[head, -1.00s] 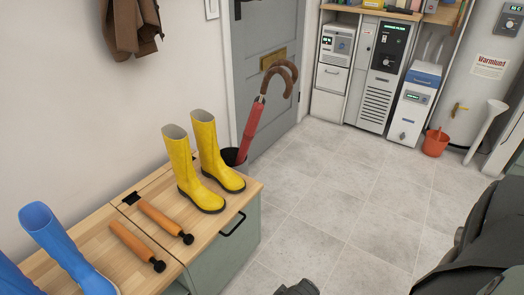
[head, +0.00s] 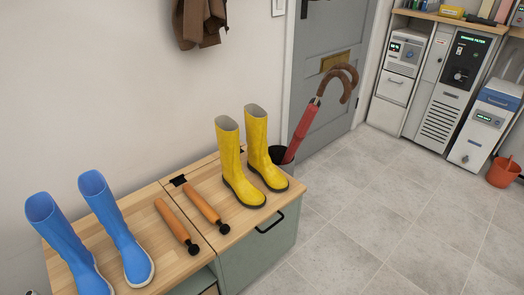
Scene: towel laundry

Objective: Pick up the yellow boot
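Two yellow boots stand upright side by side on the right end of the wooden bench top in the head view. The left yellow boot (head: 233,165) is slightly nearer to me, and the right yellow boot (head: 261,150) is beside it, close to the bench's right end. Both have dark soles and toes pointing toward the lower right. Nothing holds either boot. Neither of my grippers shows in the head view.
Two blue boots (head: 117,228) stand at the left of the bench (head: 175,262). Two orange-handled rods (head: 178,222) lie between the pairs. A red umbrella (head: 301,133) leans in a dark stand (head: 280,156) behind the yellow boots.

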